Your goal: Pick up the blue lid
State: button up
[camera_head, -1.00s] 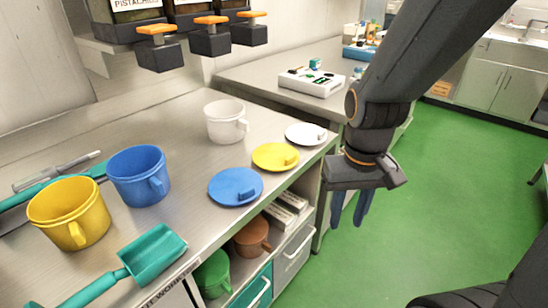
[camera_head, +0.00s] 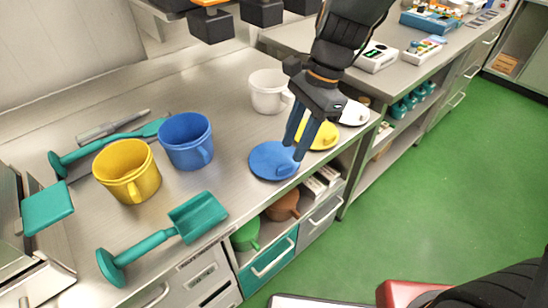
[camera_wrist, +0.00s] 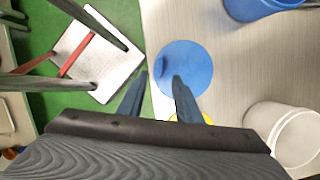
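The blue lid (camera_head: 268,163) lies flat on the steel counter near its front edge, with a small raised handle on its right part. It also shows in the wrist view (camera_wrist: 197,58), where its handle (camera_wrist: 168,65) appears between my two fingers. My gripper (camera_head: 293,151) is open, its blue fingers pointing down over the lid's right side. The fingers hide a little of the lid in the head view. I cannot tell whether the tips touch it. Nothing is held.
The yellow lid (camera_head: 318,136) and white lid (camera_head: 354,114) lie beyond my fingers. A blue pot (camera_head: 184,140), yellow pot (camera_head: 124,172) and white pot (camera_head: 266,92) stand on the counter. A teal scoop (camera_head: 198,216) lies near the front edge. Green floor is open at right.

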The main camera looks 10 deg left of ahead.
aim_at(285, 167)
jog(key=p+x, duration=0.1)
jog(key=x, duration=0.5)
jog(key=shift+s+a, duration=0.1)
grip_shut()
